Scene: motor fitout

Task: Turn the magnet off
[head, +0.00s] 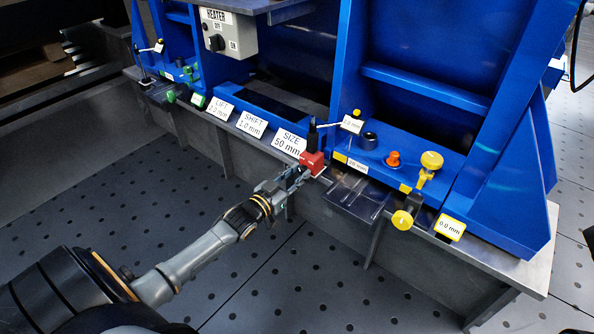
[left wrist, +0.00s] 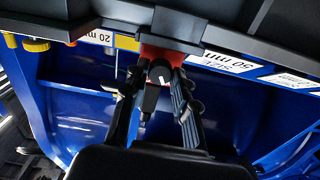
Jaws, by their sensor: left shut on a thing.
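The magnet is a small red block (head: 313,163) on the front edge of the grey base plate, with a black post (head: 312,135) standing at it. In the left wrist view the red block (left wrist: 174,53) shows between my fingers, with a dark round knob (left wrist: 160,73) bearing a white pointer mark on its near face. My left gripper (head: 299,177) reaches in from the floor side and is shut on the knob; its fingers also show in the left wrist view (left wrist: 160,88). The exact finger contact is partly hidden. My right gripper is not in view.
A SIZE 50 mm card (head: 289,141) stands left of the magnet. A gauge with a small display (head: 352,124) is close right. A yellow-knobbed clamp (head: 430,162) and a 0.0 mm display (head: 450,227) are further right. The perforated floor (head: 130,190) in front is clear.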

